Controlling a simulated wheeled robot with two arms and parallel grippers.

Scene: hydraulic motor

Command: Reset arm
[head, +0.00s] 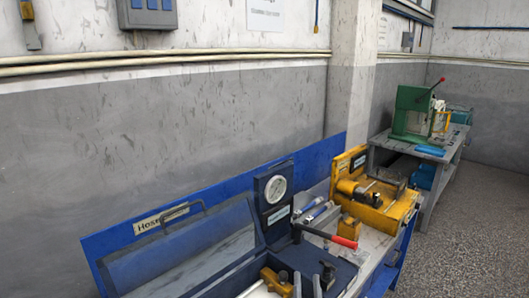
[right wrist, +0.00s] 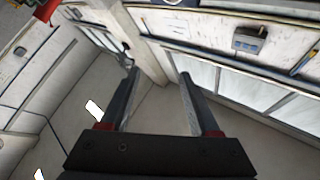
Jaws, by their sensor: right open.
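My right gripper (right wrist: 159,75) shows in the right wrist view. Its two dark fingers stand wide apart, with nothing between them. It points toward a pale wall and a pillar, away from any surface that I can make out at its tips. I cannot make out either gripper clearly in the head view, and my left gripper does not show.
A blue bench stands below with a dark blue gauge unit (head: 274,200), a red-handled lever (head: 330,236) and a yellow fixture (head: 375,195). Behind it a green machine (head: 412,112) stands on a grey table (head: 440,160). Bare speckled floor (head: 480,235) lies at right.

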